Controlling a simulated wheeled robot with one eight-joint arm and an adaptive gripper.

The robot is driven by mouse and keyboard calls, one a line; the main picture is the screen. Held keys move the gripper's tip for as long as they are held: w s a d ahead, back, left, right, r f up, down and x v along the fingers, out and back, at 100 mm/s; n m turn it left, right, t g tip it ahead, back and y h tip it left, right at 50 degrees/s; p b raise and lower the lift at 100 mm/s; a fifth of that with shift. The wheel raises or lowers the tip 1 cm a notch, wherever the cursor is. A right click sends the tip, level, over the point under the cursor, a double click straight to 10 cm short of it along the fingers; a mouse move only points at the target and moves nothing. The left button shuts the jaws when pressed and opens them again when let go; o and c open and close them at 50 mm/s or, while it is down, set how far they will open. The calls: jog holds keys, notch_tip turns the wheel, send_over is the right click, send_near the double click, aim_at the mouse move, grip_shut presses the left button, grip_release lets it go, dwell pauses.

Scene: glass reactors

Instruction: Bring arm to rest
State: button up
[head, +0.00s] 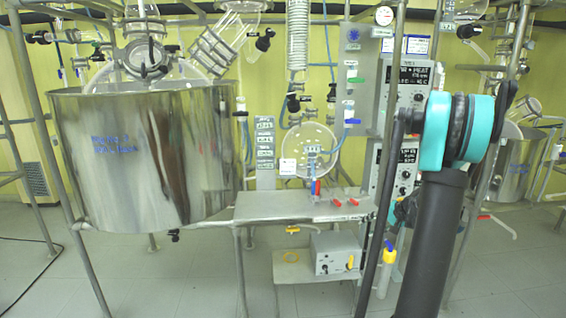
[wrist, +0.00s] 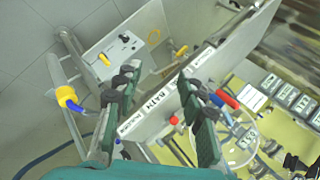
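My arm, with a teal and black joint (head: 455,130) and a dark link below it, rises at the right of the head view, in front of the control boxes. My gripper shows in the wrist view (wrist: 158,78), its two dark green and black fingers spread apart. A pale labelled surface shows between and beyond the fingers. I see nothing held between them, and I cannot tell whether they touch anything. In the head view the gripper is mostly hidden behind my arm.
A large steel vessel (head: 150,160) stands at the left in a metal pipe frame. A metal shelf (head: 285,207) with red valve handles is in the middle. A grey box (head: 335,253) with a yellow knob sits below. The glass flask (head: 308,150) hangs near my arm. Tiled floor is open in front.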

jog(key=s+a+r+n+g+h, duration=0.1)
jog(key=s+a+n+g+h, duration=0.15)
jog(key=s+a, duration=1)
jog(key=s+a+f+n+h, duration=0.1)
jog(key=s+f+n+h, duration=0.1)
jog(key=s, duration=0.7)
jog(key=s+f+n+h, duration=0.1)
jog(key=s+n, duration=0.1)
jog(key=s, duration=0.7)
jog(key=shift+s+a+f+h, duration=0.3)
jog(key=shift+a+f+h, duration=0.05)
jog(key=shift+a, duration=0.05)
jog(key=shift+o, duration=0.2)
